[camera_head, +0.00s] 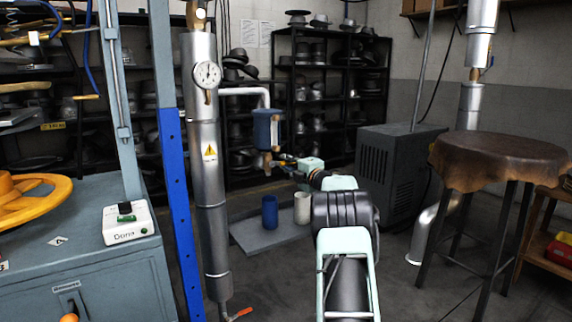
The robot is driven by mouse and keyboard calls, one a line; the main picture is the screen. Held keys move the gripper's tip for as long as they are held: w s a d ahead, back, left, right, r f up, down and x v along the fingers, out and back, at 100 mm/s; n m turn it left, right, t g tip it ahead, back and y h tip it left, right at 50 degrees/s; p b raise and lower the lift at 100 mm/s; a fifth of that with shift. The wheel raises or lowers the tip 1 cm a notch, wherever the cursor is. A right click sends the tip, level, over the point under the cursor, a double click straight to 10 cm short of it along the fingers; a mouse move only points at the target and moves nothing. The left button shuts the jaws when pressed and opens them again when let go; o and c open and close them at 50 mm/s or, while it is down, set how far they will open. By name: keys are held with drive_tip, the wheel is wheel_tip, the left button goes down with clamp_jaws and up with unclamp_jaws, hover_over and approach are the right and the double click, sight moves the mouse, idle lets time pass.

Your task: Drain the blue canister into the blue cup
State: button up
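The blue canister (267,130) hangs from a white pipe beside the tall silver column, with a brass-coloured fitting (267,160) at its underside. The blue cup (269,212) stands upright on a low grey plate (262,239), roughly below the canister. My gripper (278,162) is at the end of my arm, close beside the fitting under the canister. It is small and partly hidden by my wrist, so I cannot tell whether its fingers touch the fitting or are open or shut. No flow from the canister is visible, and the inside of the cup cannot be made out.
A white cup (302,208) stands right of the blue cup on the plate. The silver column (207,150) with a gauge and a blue post (180,210) stand to the left. A dark cabinet (392,160) and a leather-topped stool (495,160) are to the right.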

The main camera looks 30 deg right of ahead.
drive_tip(key=shift+o, duration=1.2)
drive_tip(key=s, duration=1.2)
drive_tip(key=shift+d, duration=0.15)
